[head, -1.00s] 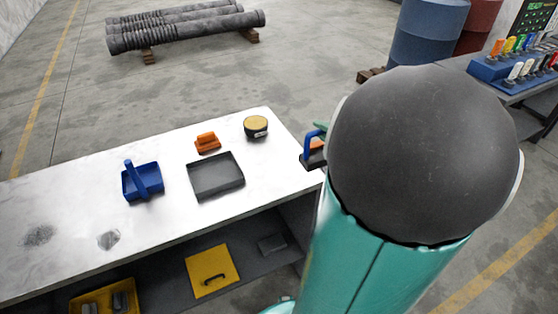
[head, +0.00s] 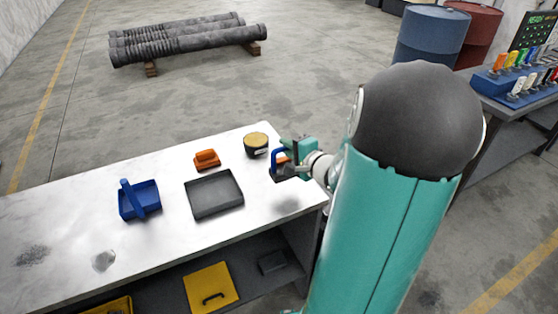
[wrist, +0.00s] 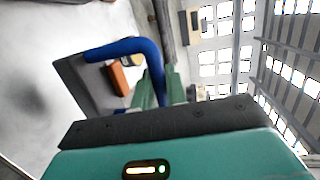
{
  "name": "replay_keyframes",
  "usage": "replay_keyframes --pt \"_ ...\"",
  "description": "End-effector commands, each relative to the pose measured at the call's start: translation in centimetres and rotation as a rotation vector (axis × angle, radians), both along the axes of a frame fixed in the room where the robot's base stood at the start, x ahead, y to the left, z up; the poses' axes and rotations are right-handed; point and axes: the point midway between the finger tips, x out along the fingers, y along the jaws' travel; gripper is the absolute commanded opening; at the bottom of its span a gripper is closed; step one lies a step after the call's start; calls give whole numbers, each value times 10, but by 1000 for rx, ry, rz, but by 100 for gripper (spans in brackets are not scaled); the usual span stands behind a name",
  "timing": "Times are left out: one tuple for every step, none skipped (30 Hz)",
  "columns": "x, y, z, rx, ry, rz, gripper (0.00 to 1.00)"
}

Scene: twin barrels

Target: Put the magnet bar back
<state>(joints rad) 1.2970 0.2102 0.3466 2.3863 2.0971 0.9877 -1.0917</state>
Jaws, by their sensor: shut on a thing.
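The magnet bar, which I take to be the dark block with a blue loop handle (head: 278,172), is in my gripper (head: 290,156) above the right end of the bench. In the wrist view the green fingers of my gripper (wrist: 160,92) are shut at the blue handle (wrist: 120,47), with the dark base (wrist: 84,82) to the left. A bit of orange shows by the handle in both views; I cannot tell whether it belongs to the bar. An empty dark grey tray (head: 213,212) lies on the bench, left of my gripper.
On the bench (head: 70,215) are a blue tray with a handle (head: 138,200), an orange block (head: 206,160) and a round yellow-topped tin (head: 256,144), close left of my gripper. A shelf below holds a yellow lid (head: 210,288). Barrels (head: 432,40) stand behind right.

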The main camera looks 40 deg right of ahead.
Motion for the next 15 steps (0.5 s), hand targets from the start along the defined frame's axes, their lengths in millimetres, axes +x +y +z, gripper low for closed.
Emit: replay_keyframes --pt "8 1 -9 5 -2 2 0" --pt "11 2 -13 5 -2 2 0" --pt "16 2 -18 5 -2 2 0" --pt "18 2 -21 3 -1 1 0" --pt "21 3 -24 2 -1 2 0" --pt "23 3 -26 1 -2 2 0" --pt "25 3 -27 0 -2 1 0" --pt "26 3 -29 0 -2 1 0" --pt "28 3 -30 0 -2 1 0" --pt "29 3 -32 0 -2 2 0" --pt "31 4 -35 0 -2 2 0" --pt "33 4 -40 3 -1 0 0" --pt "32 3 -44 3 -1 0 0" --pt "32 3 -49 4 0 0 0" --pt "32 3 -54 3 0 0 0"
